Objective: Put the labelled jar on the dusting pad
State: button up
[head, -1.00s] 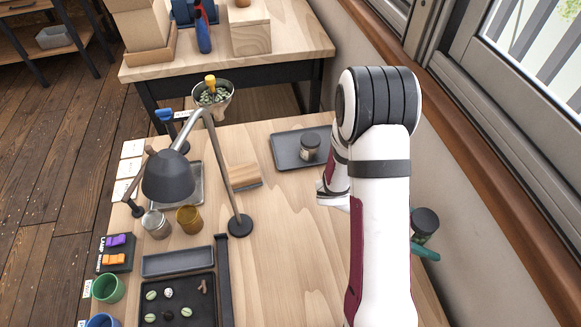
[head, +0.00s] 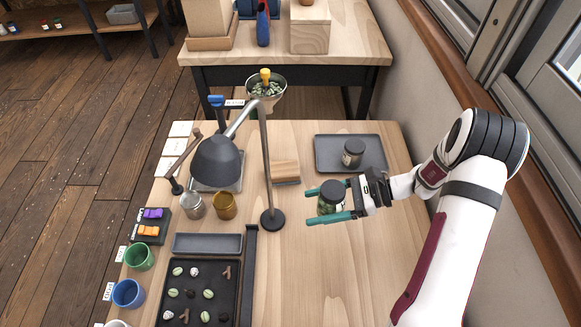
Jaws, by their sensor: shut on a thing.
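My gripper (head: 318,206) has teal fingers and is shut on a jar (head: 331,198) with a dark lid and greenish contents. It holds the jar about upright over the table, right of the lamp's base; whether the jar touches the table is unclear. No label is readable on its visible side. A second dark-lidded jar (head: 353,153) stands on the dark grey tray (head: 325,140) at the back right. I cannot tell for sure which surface is the dusting pad; a grey plate (head: 236,186) lies under the lamp, and a brown block (head: 285,171) lies right of it.
The desk lamp (head: 216,161) stands left of my gripper, with its round base (head: 272,219) close by. Metal and amber cups (head: 223,206), a sorting tray with beans (head: 163,303) and coloured cups fill the left. The table front right is clear.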

jog(key=w+d+r+m+t+h, duration=0.1)
jog(key=w+d+r+m+t, duration=0.2)
jog(key=w, duration=0.4)
jog(key=w+r+m+t+h, duration=0.1)
jog(key=w+r+m+t, duration=0.35)
jog(key=w, duration=0.25)
send_over(286, 163)
jog(key=shift+t+h, duration=0.25)
jog(key=shift+h, duration=0.05)
jog(key=f, duration=0.7)
jog(key=shift+s+d+f, duration=0.15)
jog(key=shift+s+d, duration=0.05)
jog(key=shift+d, duration=0.1)
jog(key=f, duration=0.4)
jog(key=shift+w+a, duration=0.15)
jog(key=shift+a, duration=0.2)
jog(key=shift+f, duration=0.2)
jog(key=o, duration=1.5)
jog(key=shift+f, duration=0.15)
